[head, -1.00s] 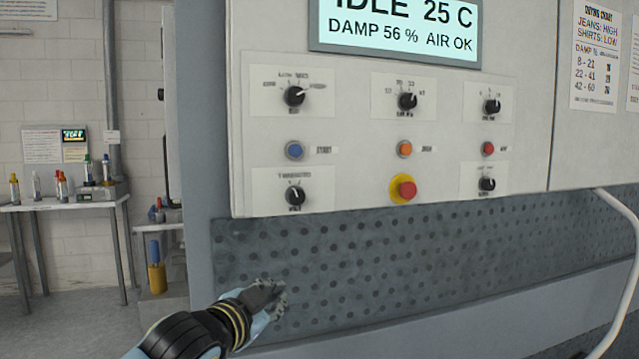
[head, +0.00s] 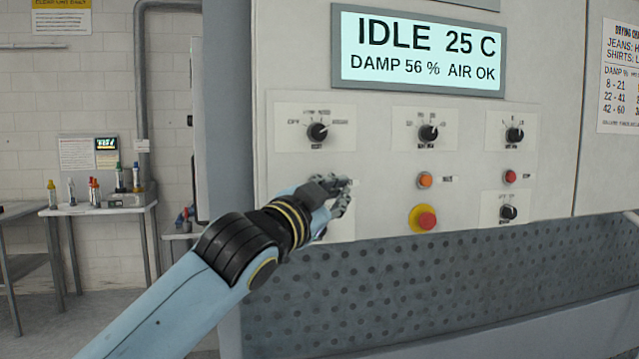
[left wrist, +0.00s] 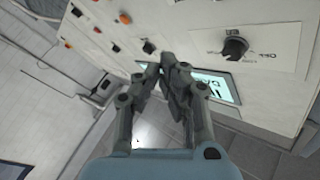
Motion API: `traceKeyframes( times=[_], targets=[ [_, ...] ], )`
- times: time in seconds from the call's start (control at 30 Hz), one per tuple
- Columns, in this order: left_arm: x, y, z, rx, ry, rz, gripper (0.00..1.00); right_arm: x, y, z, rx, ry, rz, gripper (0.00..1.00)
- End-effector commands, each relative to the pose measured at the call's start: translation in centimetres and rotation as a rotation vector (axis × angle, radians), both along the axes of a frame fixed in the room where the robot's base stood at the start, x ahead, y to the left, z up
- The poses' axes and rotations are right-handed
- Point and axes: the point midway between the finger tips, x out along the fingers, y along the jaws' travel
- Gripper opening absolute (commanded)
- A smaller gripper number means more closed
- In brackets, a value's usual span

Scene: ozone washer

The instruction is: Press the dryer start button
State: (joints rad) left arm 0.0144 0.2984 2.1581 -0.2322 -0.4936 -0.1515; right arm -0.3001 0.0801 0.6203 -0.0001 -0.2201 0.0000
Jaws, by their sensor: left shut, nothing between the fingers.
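The dryer control panel (head: 370,188) faces me. The blue start button seen earlier in the left column is hidden behind my left gripper (head: 345,194) in the head view, and I cannot make it out in the left wrist view. My left gripper is shut and empty, in front of the panel below the upper left knob (head: 317,132). Its fingertips (left wrist: 168,66) also show in the left wrist view. I cannot tell whether they touch the panel. The display (head: 420,52) reads IDLE 25 C, DAMP 56 %, AIR OK. My right gripper is out of view.
An orange button (head: 425,180), a smaller red button (head: 510,177) and a red mushroom button with a yellow collar (head: 425,219) lie to the right. Several black knobs surround them. A dotted dark panel (head: 420,290) runs below. A table (head: 85,210) stands at the back left.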

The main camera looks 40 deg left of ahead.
Motion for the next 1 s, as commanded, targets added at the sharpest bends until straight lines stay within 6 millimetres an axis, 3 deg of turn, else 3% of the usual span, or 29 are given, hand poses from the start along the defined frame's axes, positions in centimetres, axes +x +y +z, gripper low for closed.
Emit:
traceKeyframes(
  times=[0.27,0.7,1.0],
  targets=[
    [0.7,0.7,-0.2,0.004,0.001,0.0,0.0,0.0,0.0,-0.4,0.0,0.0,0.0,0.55],
    [4.5,5.3,-0.1,0.002,0.002,0.001,0.0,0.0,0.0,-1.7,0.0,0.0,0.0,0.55],
    [5.7,6.7,0.0,0.001,0.001,0.001,0.0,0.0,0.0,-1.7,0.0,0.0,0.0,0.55]
  ],
)
